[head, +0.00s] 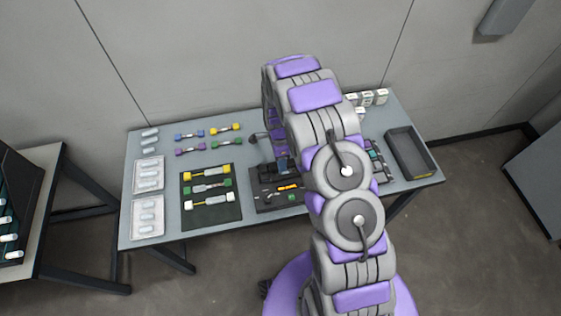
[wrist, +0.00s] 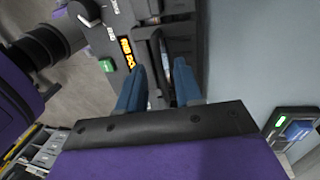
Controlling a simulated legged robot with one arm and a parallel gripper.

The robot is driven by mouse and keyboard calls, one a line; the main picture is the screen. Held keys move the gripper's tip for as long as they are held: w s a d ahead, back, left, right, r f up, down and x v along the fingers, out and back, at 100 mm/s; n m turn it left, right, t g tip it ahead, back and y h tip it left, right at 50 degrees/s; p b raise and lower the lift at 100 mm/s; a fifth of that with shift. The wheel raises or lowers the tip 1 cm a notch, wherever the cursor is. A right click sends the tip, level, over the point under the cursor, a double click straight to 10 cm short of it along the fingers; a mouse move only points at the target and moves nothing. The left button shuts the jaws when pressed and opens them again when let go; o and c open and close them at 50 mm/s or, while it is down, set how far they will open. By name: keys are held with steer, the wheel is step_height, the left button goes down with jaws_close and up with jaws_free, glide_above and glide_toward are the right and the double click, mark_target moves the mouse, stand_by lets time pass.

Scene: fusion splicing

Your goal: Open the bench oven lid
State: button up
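The bench oven appears to be the dark unit with an orange display and a green button on the table in the head view (head: 278,197), partly covered by my arm. In the wrist view the same dark unit (wrist: 118,35) fills the top middle, and a black bar or handle (wrist: 155,45) stands up from it. My gripper (wrist: 160,68) has its two blue fingers apart, one on each side of the black bar's lower end. I cannot tell whether either finger touches it. The lid looks down, but its edges are mostly hidden.
A black mat (head: 210,216) with several dumbbell-shaped pieces lies left of the unit, and white trays (head: 148,216) further left. A dark open tray (head: 432,172) sits at the right end. White boxes (head: 375,97) stand at the back. A device with a green light (wrist: 283,121) shows in the wrist view.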

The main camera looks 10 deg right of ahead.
steer(key=shift+f, duration=0.3)
steer(key=shift+c, duration=0.5)
jaws_close()
stand_by(0.8)
